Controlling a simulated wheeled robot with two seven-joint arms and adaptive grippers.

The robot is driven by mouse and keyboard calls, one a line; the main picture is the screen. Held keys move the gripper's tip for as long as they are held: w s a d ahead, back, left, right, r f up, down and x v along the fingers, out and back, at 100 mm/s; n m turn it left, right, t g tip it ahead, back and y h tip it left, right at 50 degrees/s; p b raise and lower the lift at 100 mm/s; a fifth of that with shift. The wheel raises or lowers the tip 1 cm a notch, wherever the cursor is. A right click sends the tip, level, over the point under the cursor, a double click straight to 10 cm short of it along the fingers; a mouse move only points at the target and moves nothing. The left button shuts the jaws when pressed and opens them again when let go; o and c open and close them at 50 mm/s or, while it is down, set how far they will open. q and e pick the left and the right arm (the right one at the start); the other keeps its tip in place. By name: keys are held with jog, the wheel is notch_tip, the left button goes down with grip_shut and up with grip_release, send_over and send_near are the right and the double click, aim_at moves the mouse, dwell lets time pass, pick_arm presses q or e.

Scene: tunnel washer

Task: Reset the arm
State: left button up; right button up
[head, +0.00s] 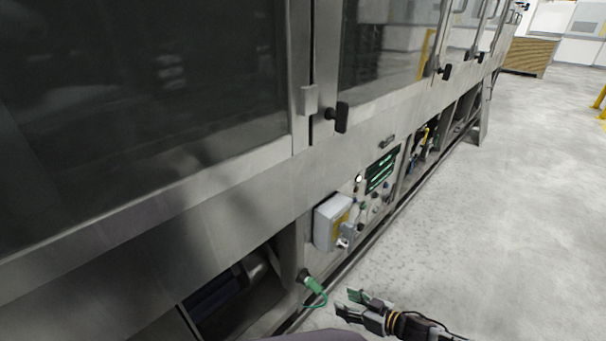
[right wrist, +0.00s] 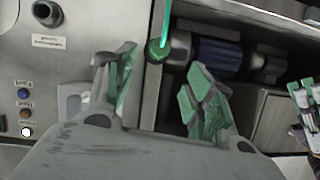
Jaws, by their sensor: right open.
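My right gripper (head: 350,303) is at the bottom of the head view, to the right of a green plug with a green cable (head: 313,284) low on the machine. Its green-padded fingers are apart, with nothing held between them. In the right wrist view the open fingers (right wrist: 163,62) frame the green plug (right wrist: 158,51), which lies beyond them; I see no contact. My left gripper is not in the head view. A green and pale part at the right edge of the right wrist view (right wrist: 308,108) may be it, cut off.
The tunnel washer's steel front (head: 215,205) runs along the left, with dark windows and black door handles (head: 342,117). A grey control box (head: 330,222) and a lit panel (head: 382,172) sit low on it. The pale floor (head: 500,210) at the right is clear.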

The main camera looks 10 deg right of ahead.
jog(key=w+d+f+n+h, duration=0.2)
jog(key=d+f+n+h, duration=0.15)
jog(key=d+h, duration=0.35)
jog(key=s+a+r+m+g, duration=0.2)
jog(key=s+a+r, duration=0.2)
jog(key=a, duration=0.2)
jog(key=s+a+r+m+g, duration=0.1)
jog(key=s+a+r+m, duration=0.2)
jog(key=a+r, duration=0.25)
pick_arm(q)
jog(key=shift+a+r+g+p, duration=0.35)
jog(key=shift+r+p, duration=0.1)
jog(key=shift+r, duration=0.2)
pick_arm(e)
jog(key=s+a+f+m+g+y, duration=0.1)
jog(key=s+a+f+m+g, duration=0.1)
jog(key=s+f, duration=0.3)
jog(key=s+m, duration=0.1)
jog(key=s, duration=0.3)
jog(key=shift+s+a+f, duration=0.25)
jog(key=shift+a, duration=0.15)
pick_arm(q)
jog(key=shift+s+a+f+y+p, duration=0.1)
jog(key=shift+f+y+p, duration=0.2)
jog(key=shift+p, duration=0.4)
pick_arm(e)
jog(key=shift+d+f, duration=0.1)
jog(key=shift+f, duration=0.15)
